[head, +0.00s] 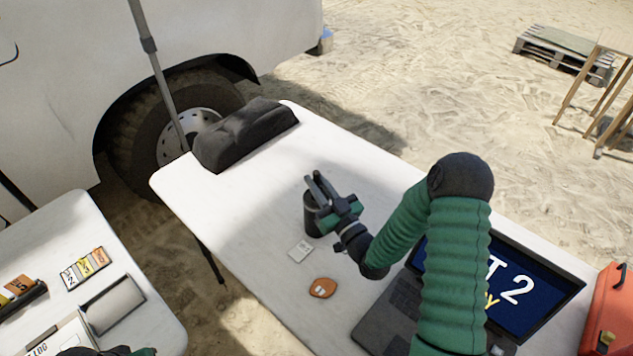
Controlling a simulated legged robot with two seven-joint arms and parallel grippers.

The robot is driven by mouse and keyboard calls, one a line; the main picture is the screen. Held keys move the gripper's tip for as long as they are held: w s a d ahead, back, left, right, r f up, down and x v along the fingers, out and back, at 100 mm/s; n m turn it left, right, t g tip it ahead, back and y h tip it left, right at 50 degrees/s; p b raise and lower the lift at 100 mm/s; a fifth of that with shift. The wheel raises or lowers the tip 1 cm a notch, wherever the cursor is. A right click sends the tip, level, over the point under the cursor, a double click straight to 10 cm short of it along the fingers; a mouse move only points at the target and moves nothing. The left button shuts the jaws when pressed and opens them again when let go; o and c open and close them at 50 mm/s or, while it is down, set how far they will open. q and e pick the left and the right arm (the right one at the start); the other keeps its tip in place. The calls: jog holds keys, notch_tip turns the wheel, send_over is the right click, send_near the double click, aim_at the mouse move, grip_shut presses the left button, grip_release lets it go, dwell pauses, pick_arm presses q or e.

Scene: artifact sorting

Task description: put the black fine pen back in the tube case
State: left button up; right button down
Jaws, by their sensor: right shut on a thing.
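The tube case (312,222), a dark upright cylinder, stands on the white table in the head view. My right gripper (318,184) is at the top of the case, its fingers pointing up and left in the picture. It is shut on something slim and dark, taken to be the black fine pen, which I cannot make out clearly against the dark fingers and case. I cannot tell whether the pen's tip is inside the case or above it. Part of my left arm's end (90,351) shows at the bottom left edge; its fingers are not clear.
An open laptop (400,310) stands under my right arm. A small white card (300,251) and an orange-brown piece (322,288) lie before the case. A dark bag (245,135) sits at the table's far end. A second table (140,318) holds labelled cards and a tray.

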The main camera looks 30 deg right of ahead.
jog(key=shift+f+b, duration=1.05)
jog(key=shift+f, duration=0.2)
jog(key=c, duration=1.3)
grip_release()
jog(key=b+v, duration=0.1)
jog(key=v, duration=1.1)
jog(key=shift+d, duration=0.1)
